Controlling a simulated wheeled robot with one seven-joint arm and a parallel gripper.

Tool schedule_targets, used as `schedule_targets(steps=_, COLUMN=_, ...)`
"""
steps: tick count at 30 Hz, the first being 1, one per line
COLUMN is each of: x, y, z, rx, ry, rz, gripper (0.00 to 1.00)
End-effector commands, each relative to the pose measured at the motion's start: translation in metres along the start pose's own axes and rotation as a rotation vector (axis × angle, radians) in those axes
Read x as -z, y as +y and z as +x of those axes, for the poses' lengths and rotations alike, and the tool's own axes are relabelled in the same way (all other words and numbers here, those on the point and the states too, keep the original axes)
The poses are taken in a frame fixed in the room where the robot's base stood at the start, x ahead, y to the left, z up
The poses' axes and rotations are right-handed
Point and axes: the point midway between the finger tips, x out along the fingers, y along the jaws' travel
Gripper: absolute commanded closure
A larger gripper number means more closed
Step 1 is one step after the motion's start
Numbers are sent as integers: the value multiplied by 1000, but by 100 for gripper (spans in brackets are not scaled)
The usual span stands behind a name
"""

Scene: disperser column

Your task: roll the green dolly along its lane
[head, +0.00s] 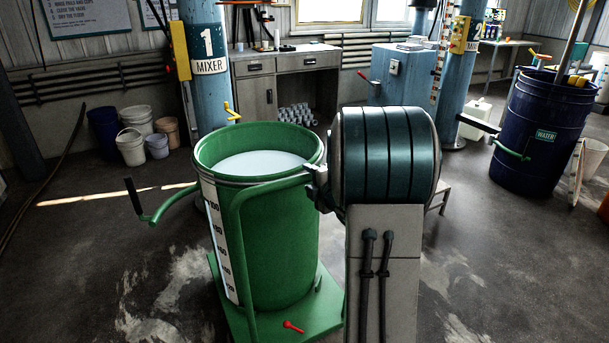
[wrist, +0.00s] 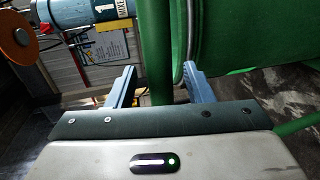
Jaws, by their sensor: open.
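The green dolly (head: 311,307) stands on the floor in front of me and carries a green drum (head: 285,240) with pale liquid inside. A bent green tube handle (head: 237,245) rises from the dolly on the near side. My gripper (head: 318,188) is at the right end of this handle, beside the drum; my arm hides what lies behind it. In the wrist view my gripper (wrist: 158,78) is open, with the green tube (wrist: 155,45) between its fingers in the picture. I cannot tell whether the fingers touch it. The drum wall (wrist: 240,40) is close to the right finger.
A blue column marked 1 MIXER (head: 208,60) stands behind the drum. Several buckets (head: 131,147) are at the back left. A dark blue WATER drum (head: 540,130) stands at the right. A red lever (head: 293,327) sits on the dolly's base.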

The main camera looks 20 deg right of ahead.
Motion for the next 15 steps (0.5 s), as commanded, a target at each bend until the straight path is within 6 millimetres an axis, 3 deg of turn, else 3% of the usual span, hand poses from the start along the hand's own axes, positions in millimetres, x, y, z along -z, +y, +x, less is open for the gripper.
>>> schedule_targets(steps=6, x=1, y=0, z=28, rx=1, ry=2, rz=0, gripper=53)
schedule_targets(steps=15, x=0, y=0, z=36, rx=0, ry=0, rz=1, gripper=53)
